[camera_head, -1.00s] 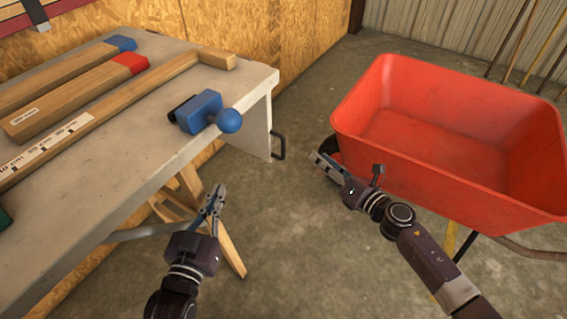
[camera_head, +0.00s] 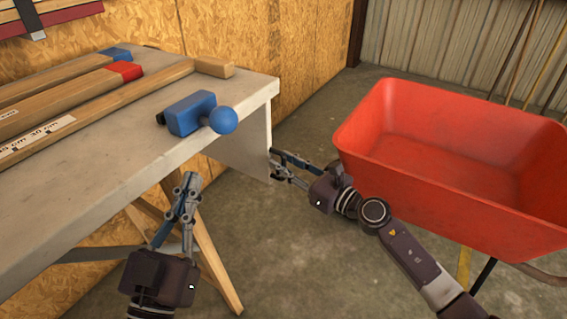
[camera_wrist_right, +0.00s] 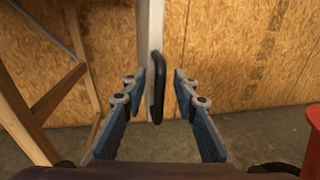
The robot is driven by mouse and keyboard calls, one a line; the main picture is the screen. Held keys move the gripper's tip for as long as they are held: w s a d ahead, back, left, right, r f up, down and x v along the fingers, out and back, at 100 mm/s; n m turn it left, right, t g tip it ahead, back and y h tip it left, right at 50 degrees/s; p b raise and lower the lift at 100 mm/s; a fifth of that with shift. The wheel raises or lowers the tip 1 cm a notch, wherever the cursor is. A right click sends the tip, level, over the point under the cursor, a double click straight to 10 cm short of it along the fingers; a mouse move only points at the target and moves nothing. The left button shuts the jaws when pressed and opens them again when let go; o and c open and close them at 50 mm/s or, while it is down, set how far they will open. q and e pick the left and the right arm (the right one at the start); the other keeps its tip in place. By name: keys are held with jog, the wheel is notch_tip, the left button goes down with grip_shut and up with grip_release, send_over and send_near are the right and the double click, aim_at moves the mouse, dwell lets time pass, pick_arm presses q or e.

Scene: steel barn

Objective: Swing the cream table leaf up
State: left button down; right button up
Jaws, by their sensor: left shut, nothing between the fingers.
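The cream table leaf (camera_head: 250,143) hangs straight down at the right end of the workbench. In the right wrist view the leaf (camera_wrist_right: 150,28) appears nearly edge-on, with its black handle (camera_wrist_right: 157,88) upright on it. My right gripper (camera_head: 273,163) is at the leaf's outer side, near its lower edge. In the wrist view its fingers (camera_wrist_right: 158,85) are open, with the handle between them and a gap on each side. In the head view the handle is hidden by the fingers. My left gripper (camera_head: 189,178) is shut and empty, in front of the bench edge.
The benchtop (camera_head: 95,165) holds a blue clamp-like tool with a ball knob (camera_head: 195,113) near the leaf, plus wooden beams (camera_head: 75,90). A red wheelbarrow (camera_head: 450,165) stands close on the right. Wooden trestle legs (camera_head: 212,250) are under the bench.

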jog(key=shift+w+a, duration=0.2)
jog(key=shift+w, duration=0.05)
grip_shut()
dwell(0.4)
